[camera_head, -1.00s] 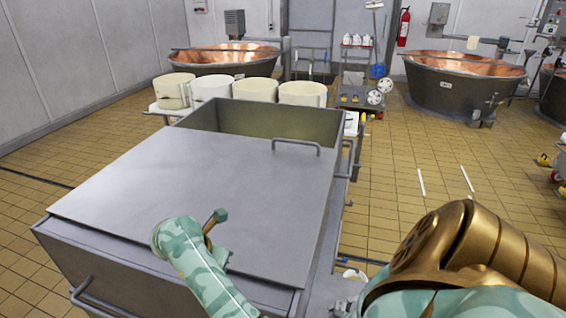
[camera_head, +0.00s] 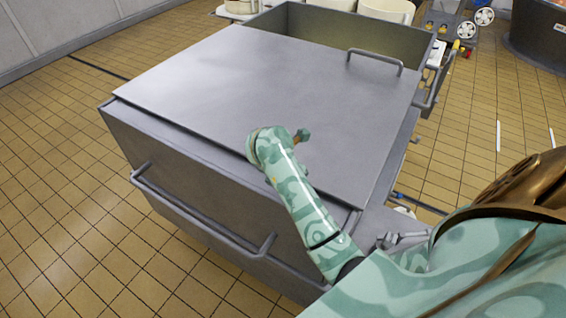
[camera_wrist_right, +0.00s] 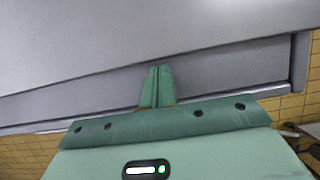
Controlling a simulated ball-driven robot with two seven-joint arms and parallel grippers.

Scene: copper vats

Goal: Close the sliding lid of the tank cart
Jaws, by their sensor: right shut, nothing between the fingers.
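The tank cart (camera_head: 185,180) is a grey metal box with a flat sliding lid (camera_head: 250,90). The lid covers the near and middle part of the top. The tank stands open at its far end, where the inner wall (camera_head: 335,28) shows. A bar handle (camera_head: 375,58) stands on the lid near its far right edge. My right arm reaches over the cart's near side, its end at the lid's near edge. In the right wrist view my right gripper (camera_wrist_right: 157,72) is shut and empty, pointing at the lid's near edge. Whether it touches is unclear. My left gripper is out of view.
A rail handle (camera_head: 200,220) juts from the cart's near side. White tubs (camera_head: 385,10) stand behind the tank, with a wheeled trolley (camera_head: 465,25) at the back right. The tiled floor (camera_head: 50,200) is clear on the left.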

